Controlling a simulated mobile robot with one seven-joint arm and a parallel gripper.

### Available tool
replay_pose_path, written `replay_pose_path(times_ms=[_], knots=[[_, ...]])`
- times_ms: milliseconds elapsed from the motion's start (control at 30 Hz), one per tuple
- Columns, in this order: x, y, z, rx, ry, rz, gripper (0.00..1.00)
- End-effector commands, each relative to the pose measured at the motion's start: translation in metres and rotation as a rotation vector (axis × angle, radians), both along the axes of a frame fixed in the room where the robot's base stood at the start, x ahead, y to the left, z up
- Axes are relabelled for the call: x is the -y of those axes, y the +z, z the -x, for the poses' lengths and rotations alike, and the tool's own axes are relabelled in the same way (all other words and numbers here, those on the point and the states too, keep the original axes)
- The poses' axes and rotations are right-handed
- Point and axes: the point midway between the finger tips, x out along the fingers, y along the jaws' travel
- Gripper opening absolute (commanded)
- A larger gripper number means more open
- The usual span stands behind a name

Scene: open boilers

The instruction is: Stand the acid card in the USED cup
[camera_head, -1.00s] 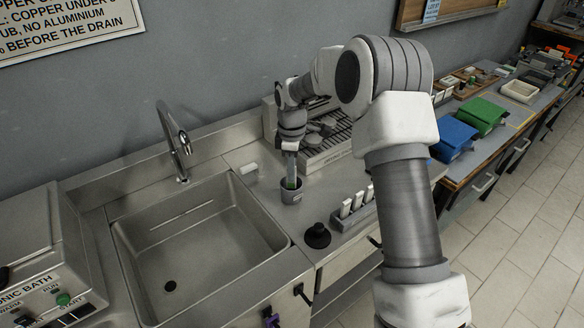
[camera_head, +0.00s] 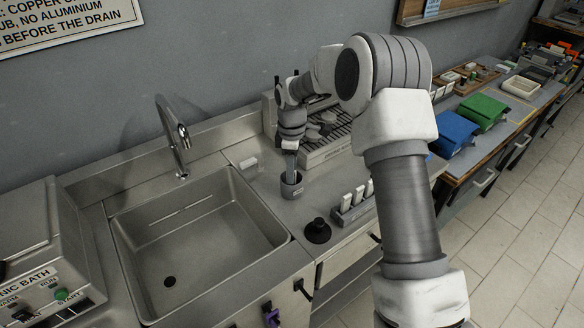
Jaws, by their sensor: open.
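A small grey cup (camera_head: 292,189) stands on the steel counter between the sink and the drying rack. My gripper (camera_head: 290,170) points down right over the cup, with its fingertips at or just inside the rim. It is open. The acid card cannot be made out clearly now; the gripper and the cup wall may hide it. Any writing on the cup is too small to read.
The sink (camera_head: 203,234) lies left of the cup. A small pale block (camera_head: 250,166) is behind it, and a black round knob (camera_head: 317,232) is in front. A grey holder (camera_head: 356,213) with white upright pieces stands to the right, partly behind my arm.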

Motion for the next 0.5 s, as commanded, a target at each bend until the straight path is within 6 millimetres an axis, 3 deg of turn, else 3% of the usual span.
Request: replay_pose_path(times_ms=[133,267,500], knots=[[0.000,0.007,0.000,0.001,0.000,-0.001,0.46],[0.000,0.027,-0.001,0.004,-0.001,-0.001,0.46],[0.000,0.085,-0.001,0.005,-0.001,-0.001,0.46]])
